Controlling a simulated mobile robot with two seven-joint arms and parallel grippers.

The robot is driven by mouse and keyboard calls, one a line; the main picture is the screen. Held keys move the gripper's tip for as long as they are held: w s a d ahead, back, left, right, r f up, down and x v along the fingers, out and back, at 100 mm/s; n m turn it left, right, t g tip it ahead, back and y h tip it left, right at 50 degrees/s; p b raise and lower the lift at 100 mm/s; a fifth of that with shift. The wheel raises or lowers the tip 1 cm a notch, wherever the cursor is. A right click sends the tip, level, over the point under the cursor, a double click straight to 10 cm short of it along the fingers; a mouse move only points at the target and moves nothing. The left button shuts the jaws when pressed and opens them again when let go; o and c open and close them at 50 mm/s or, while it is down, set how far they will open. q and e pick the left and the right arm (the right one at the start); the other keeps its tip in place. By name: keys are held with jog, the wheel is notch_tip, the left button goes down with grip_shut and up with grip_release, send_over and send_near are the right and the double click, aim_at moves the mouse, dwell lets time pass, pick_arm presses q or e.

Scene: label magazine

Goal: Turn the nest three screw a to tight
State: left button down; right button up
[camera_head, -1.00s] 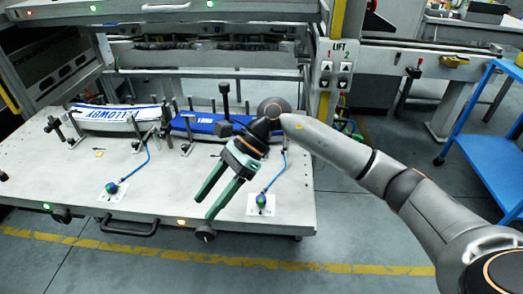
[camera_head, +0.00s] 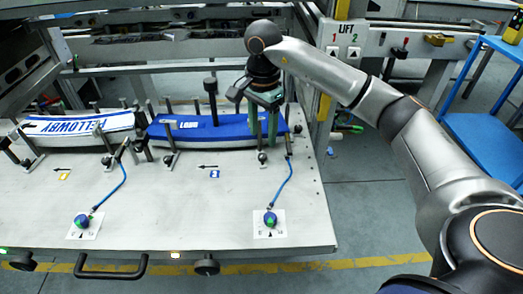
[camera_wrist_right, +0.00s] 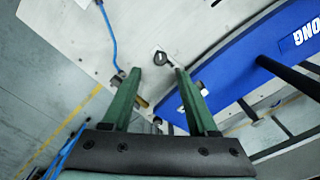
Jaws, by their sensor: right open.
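Nest three, beside the blue "3" plate (camera_head: 214,174), holds a stack of blue labels (camera_head: 230,127). It also shows in the right wrist view (camera_wrist_right: 245,60). Dark screw knobs stand at its front, a left one (camera_head: 168,159) and a right one (camera_head: 262,157); I cannot tell which is screw a. My right gripper (camera_head: 264,138) points down over the right end of the stack. In the right wrist view its green fingers (camera_wrist_right: 157,72) are open and apart, with a dark knob (camera_wrist_right: 161,57) seen just beyond their tips. My left gripper is out of view.
A white label stack (camera_head: 85,128) lies in the nest to the left. Upright posts, including a tall black-topped one (camera_head: 211,95), stand around the stacks. Blue hoses run to two round fittings, one at right (camera_head: 269,218). The front of the table (camera_head: 180,210) is mostly bare.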

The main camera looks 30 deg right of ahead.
aim_at(262, 155)
notch_tip(262, 155, down, 7)
jog(key=shift+r, duration=0.15)
grip_shut()
dwell(0.5)
